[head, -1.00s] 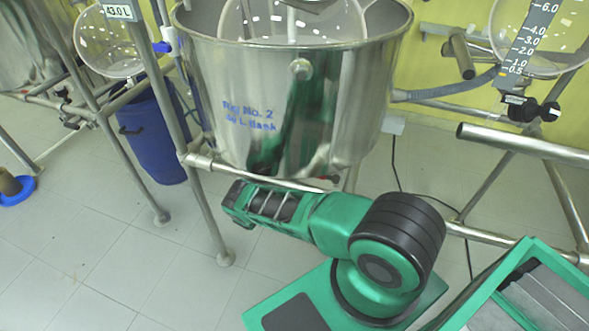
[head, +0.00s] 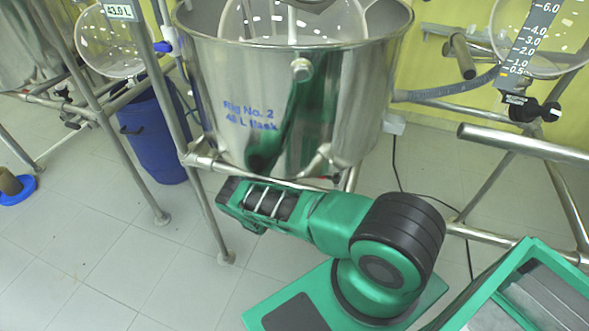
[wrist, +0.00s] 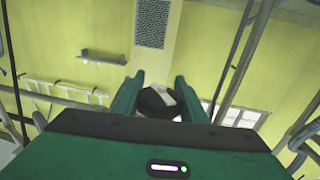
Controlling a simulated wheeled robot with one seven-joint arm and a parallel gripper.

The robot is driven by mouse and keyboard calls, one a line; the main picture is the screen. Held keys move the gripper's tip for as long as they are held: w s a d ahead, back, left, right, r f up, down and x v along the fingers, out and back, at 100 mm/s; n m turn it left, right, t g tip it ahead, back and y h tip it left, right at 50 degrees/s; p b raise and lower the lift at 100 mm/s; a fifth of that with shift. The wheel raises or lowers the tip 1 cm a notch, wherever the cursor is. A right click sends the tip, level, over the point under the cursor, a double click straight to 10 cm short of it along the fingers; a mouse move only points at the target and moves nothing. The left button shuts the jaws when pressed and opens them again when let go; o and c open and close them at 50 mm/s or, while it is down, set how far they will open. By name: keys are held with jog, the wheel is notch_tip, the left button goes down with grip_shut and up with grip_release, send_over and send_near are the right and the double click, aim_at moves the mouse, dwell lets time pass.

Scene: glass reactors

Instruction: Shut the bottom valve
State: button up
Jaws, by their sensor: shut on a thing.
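In the wrist view a black knob-like piece with a pale face (wrist: 158,102) sits between the two green fingers of my gripper (wrist: 159,78). It looks like the handle of the bottom valve, though its shape is partly hidden by my gripper body. My gripper is shut on it. In the head view the steel vessel (head: 235,75), marked Rig No. 2, stands above my arm.
Steel frame tubes (head: 205,215) flank my arm on the left, and another tube (head: 520,145) runs on the right. A blue bin (head: 150,135) stands behind the left leg. A black cable (head: 398,165) hangs at the right. The tiled floor (head: 80,255) at the front left is clear.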

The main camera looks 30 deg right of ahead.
jog(key=shift+w+a+r+n+t+y, duration=0.1)
jog(key=shift+w+a+n+t+y, duration=0.2)
jog(key=shift+n+t+y, duration=0.9)
jog(key=shift+w+a+r+n+t+y, duration=0.1)
jog(key=shift+w+a+n+t+y, duration=0.25)
jog(key=shift+n+t+y, duration=0.85)
jog(key=shift+w+a+n+t+y, duration=0.3)
jog(key=shift+n+t+y, duration=0.65)
jog(key=shift+y, duration=0.45)
jog(key=o, duration=1.1)
jog(key=shift+c, duration=0.2)
jog(key=shift+s+f, duration=0.1)
jog(key=shift+s, duration=0.1)
